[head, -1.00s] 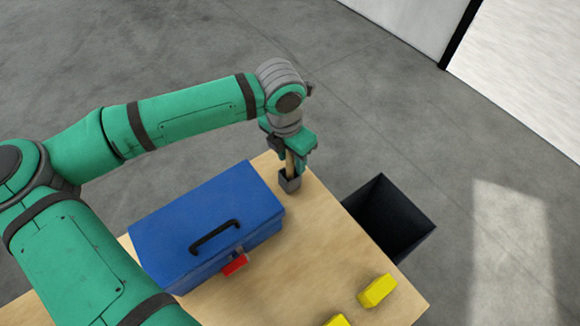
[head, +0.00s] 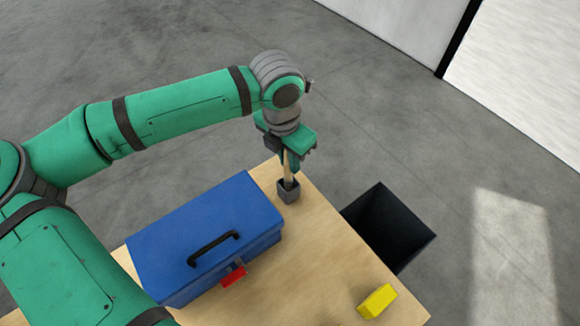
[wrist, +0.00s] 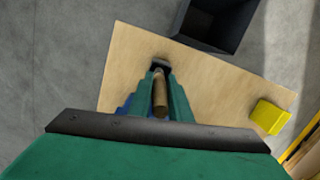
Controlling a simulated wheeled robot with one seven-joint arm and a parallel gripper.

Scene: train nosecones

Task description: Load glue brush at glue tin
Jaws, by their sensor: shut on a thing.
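My gripper (head: 289,166) is shut on the wooden handle of the brush (head: 288,173), above the far corner of the table. The brush is close to upright, and its bristles do not show. Its lower end is at the mouth of a small dark grey square pot (head: 288,194) and seems to be inside it. I cannot tell for sure that this pot is the glue tin. In the wrist view the brush handle (wrist: 160,97) runs between the green fingers, with the dark pot (wrist: 160,62) at its far end.
A blue toolbox (head: 205,235) with a black handle and red latch stands left of the pot on the wooden table (head: 320,270). A yellow block (head: 377,301) lies near the front right edge. A dark open bin (head: 390,230) stands beside the table's right edge.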

